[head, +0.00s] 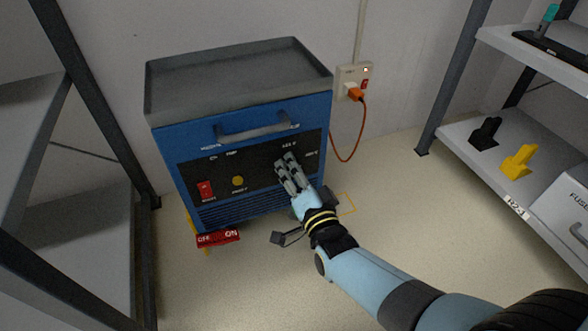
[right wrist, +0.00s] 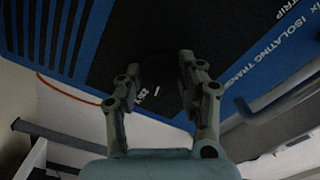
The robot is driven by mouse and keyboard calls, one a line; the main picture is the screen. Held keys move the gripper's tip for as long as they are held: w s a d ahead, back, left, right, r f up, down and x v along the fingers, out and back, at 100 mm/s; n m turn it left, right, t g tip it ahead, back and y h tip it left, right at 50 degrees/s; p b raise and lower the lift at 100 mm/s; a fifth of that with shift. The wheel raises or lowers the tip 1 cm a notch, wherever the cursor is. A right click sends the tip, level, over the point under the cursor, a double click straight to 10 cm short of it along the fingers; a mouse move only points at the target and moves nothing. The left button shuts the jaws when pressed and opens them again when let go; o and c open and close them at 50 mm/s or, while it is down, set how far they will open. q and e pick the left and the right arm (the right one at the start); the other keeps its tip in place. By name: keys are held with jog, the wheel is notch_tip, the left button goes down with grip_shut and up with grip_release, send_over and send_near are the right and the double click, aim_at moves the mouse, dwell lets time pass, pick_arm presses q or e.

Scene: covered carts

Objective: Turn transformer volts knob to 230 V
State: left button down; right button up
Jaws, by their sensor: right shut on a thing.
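The blue transformer (head: 175,140) stands on the floor against the wall, with a black front panel (head: 265,183) facing me. My right gripper (head: 288,166) reaches to the right half of this panel, among small white labels. In the right wrist view, the fingers of the right gripper (right wrist: 157,80) are closed around a dark round knob (right wrist: 158,70). A short white mark shows between the fingers, near the knob's edge. The fingers hide the knob in the head view. The volt labels are too small to tell which one the knob points to. My left gripper is not in view.
A red switch (head: 204,190) and a yellow button (head: 238,181) are on the panel's left. A handle (head: 252,133) juts out above. A wall socket (head: 348,74) holds an orange plug (head: 355,94). Shelves (head: 470,140) stand at both sides. A red OFF/ON plate (head: 218,238) lies low in front.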

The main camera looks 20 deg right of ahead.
jog(key=m, duration=0.3)
jog(key=shift+f+m, duration=0.1)
jog(key=shift+m, duration=0.2)
dwell(0.5)
jog(key=o, duration=1.2)
jog(key=shift+c, duration=0.2)
jog(key=s, duration=1.2)
jog(key=shift+d, duration=0.2)
